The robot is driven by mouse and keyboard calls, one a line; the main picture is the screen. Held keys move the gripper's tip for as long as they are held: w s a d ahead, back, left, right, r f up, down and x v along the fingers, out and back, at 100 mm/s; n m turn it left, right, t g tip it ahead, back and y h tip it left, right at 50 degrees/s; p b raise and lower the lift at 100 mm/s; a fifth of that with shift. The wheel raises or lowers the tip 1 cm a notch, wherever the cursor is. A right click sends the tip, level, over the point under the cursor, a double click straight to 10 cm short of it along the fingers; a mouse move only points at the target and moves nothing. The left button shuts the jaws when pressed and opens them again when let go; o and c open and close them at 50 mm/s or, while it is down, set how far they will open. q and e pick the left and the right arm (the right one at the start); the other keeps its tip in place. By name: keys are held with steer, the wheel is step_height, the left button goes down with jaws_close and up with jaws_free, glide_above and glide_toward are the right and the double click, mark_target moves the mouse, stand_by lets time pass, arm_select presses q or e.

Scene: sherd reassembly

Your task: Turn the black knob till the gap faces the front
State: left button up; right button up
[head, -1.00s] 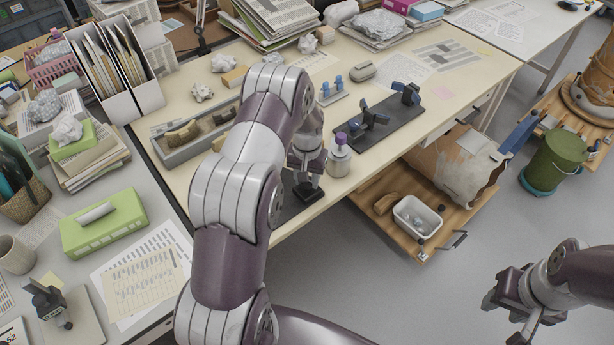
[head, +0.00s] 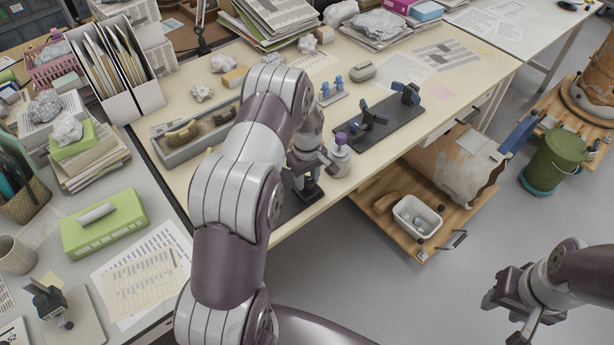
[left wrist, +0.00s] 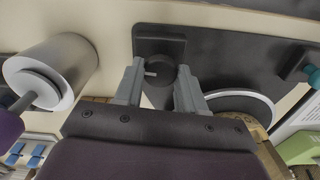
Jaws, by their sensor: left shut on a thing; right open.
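The black knob (left wrist: 160,72) sits on a black block at one end of a dark base plate (left wrist: 225,60), and has a pale mark on its side. My left gripper (left wrist: 160,88) has its two grey fingers on either side of the knob and is shut on it. In the head view, my left gripper (head: 307,170) points down at the table's front edge. A round disc with a white rim (left wrist: 268,100) shows partly beside the right finger, with something brown behind it. My arm hides most of this in the head view; I cannot tell where the gap faces. My right gripper (head: 512,298) is open and empty, over the floor.
A pale bottle with a purple cap (head: 340,158) stands close beside my left gripper. A dark rail with blue clamps (head: 385,125) lies to the right. A grey tray with brown sherds (head: 185,140) lies to the left. A low wooden trolley (head: 390,225) stands below the table.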

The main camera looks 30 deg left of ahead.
mark_target(307, 180)
arm_select(q)
steer(key=shift+w+r+n, duration=0.1)
steer(key=shift+w+n, duration=0.05)
steer(key=shift+n, duration=0.55)
steer(key=o, duration=1.1)
steer(key=shift+c, duration=0.2)
step_height(307, 180, up, 13)
steer(key=shift+b, duration=0.45)
steer(key=shift+f, duration=0.2)
